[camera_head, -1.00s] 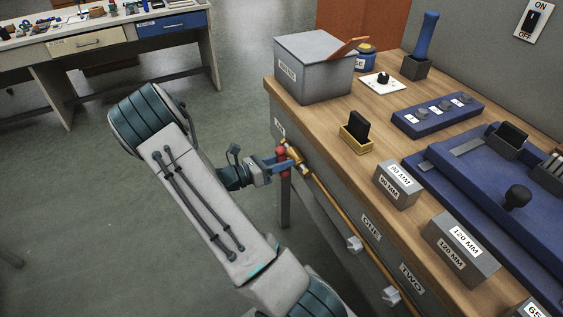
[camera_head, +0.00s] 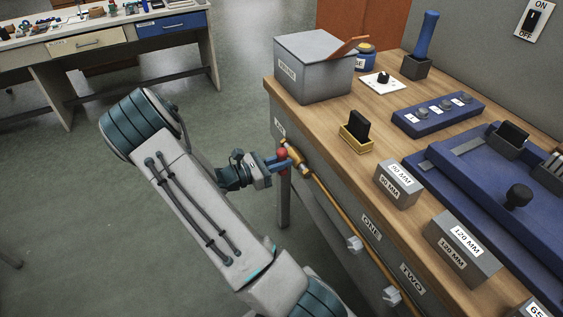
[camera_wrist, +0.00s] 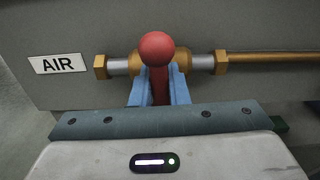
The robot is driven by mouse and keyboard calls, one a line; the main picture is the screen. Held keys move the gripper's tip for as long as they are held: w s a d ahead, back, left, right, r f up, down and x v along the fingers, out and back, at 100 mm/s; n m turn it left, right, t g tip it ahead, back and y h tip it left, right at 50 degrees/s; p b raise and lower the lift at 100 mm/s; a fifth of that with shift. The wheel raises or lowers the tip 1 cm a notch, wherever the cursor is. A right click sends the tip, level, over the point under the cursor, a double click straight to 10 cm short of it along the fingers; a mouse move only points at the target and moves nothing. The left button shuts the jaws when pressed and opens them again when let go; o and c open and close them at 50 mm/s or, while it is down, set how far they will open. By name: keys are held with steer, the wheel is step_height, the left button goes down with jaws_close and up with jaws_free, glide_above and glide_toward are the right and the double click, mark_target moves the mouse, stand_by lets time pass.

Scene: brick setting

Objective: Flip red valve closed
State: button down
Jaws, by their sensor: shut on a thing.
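The red valve handle (camera_wrist: 157,48) has a round red knob and a red stem below it. It stands in front of a brass pipe fitting (camera_wrist: 203,63) on the front of the workbench, beside a white AIR label (camera_wrist: 58,64). My gripper (camera_wrist: 158,84) has its two blue fingers on either side of the red stem, shut on it. In the head view my gripper (camera_head: 280,164) reaches the red knob (camera_head: 282,154) at the bench's left corner. The fingers and knob hide most of the valve body.
A brass pipe (camera_head: 330,200) runs along the bench front past ONE and TWO labels. A grey box (camera_head: 312,80), a yellow holder (camera_head: 356,139) and grey blocks stand on the wooden top (camera_head: 342,165). The floor (camera_head: 60,210) at left is clear.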

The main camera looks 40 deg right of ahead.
steer(key=shift+m, duration=0.4)
steer(key=c, duration=1.4)
jaws_free()
steer(key=shift+a, duration=0.15)
steer(key=p+v, duration=0.1)
steer(key=v, duration=1.2)
steer(key=shift+w+a, duration=0.15)
steer(key=shift+a, duration=0.15)
